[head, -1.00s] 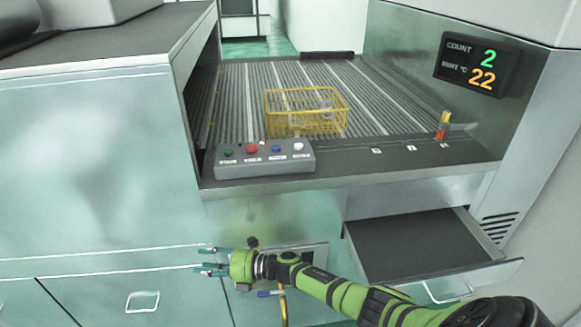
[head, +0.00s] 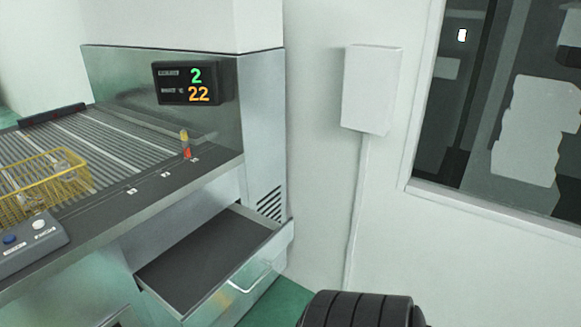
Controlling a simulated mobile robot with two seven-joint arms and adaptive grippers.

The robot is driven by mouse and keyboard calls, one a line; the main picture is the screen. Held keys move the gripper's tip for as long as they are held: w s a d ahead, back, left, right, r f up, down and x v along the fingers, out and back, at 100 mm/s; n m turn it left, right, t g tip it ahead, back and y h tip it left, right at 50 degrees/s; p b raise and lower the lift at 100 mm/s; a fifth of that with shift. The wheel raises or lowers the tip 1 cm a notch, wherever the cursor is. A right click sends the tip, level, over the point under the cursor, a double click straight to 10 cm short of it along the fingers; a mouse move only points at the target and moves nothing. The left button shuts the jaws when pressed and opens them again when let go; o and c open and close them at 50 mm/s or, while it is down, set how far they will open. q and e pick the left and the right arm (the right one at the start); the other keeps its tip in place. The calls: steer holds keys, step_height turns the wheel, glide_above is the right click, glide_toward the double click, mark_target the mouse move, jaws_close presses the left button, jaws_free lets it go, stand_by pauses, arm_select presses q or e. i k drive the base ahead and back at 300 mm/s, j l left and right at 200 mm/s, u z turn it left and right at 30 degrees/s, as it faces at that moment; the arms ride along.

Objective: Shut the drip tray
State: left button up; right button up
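The drip tray (head: 207,262) is a dark-floored metal drawer under the machine's counter. It is pulled out toward me, with a pale bar handle (head: 250,278) on its front panel. A dark ribbed rounded part at the bottom edge looks like part of my own arm. It is to the right of the tray and apart from it in the picture. Neither gripper shows in the head view now.
A yellow wire basket (head: 45,185) sits on the roller conveyor (head: 110,140). A grey button box (head: 30,245) is on the counter's left. A display (head: 195,83) reads 2 and 22. A white wall box (head: 370,88) and a window are at right. Green floor shows beside the tray.

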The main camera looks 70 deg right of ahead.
mark_target(197, 278)
steer(key=z, duration=1.95)
steer(key=i+j, duration=0.05)
